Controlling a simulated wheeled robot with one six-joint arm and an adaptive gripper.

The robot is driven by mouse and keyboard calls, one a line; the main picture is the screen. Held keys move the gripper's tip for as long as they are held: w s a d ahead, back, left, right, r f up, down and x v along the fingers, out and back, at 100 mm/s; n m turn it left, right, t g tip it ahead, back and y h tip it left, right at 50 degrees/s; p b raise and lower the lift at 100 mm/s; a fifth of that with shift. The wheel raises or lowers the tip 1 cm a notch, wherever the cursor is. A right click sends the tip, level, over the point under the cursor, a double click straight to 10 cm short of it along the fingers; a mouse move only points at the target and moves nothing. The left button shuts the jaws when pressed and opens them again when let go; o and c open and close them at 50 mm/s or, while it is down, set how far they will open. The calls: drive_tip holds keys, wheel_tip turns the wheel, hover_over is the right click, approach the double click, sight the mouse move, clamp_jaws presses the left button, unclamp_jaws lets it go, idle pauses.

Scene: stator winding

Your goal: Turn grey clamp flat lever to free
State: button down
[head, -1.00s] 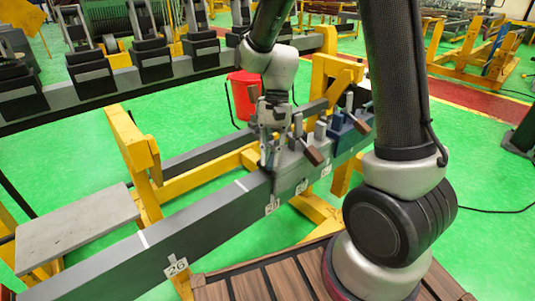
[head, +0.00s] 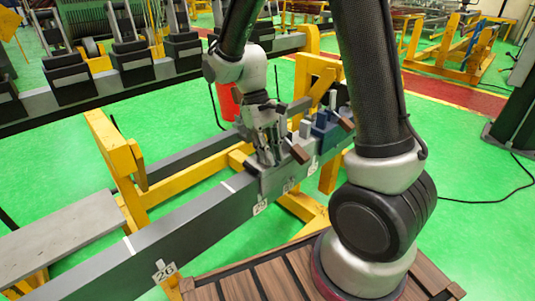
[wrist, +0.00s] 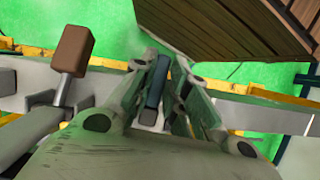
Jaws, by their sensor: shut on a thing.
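The grey clamp (head: 274,181) sits on the long dark grey beam near the middle of the head view. A brown-ended handle (head: 298,153) sticks out at its right; a brown handle block (wrist: 74,48) also shows at the upper left of the wrist view. My gripper (head: 266,152) points down at the top of the grey clamp. In the wrist view my gripper (wrist: 160,75) has its fingers on both sides of a narrow, dark blue-grey flat lever (wrist: 155,88) and is shut on it. The lever's lower end is partly hidden by the gripper.
A blue clamp (head: 325,127) stands on the beam (head: 195,215) just right of the grey one. Number tags hang on the beam's side. Yellow frame posts (head: 110,155) stand behind at left. A red bucket (head: 228,103) is behind my wrist. Green floor is open at right.

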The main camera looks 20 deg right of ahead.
drive_tip(key=shift+w+d+n, duration=0.1)
drive_tip(key=shift+d+n, duration=0.05)
drive_tip(key=shift+n, duration=0.35)
drive_tip(key=c, duration=1.4)
unclamp_jaws()
drive_tip(key=v, duration=1.2)
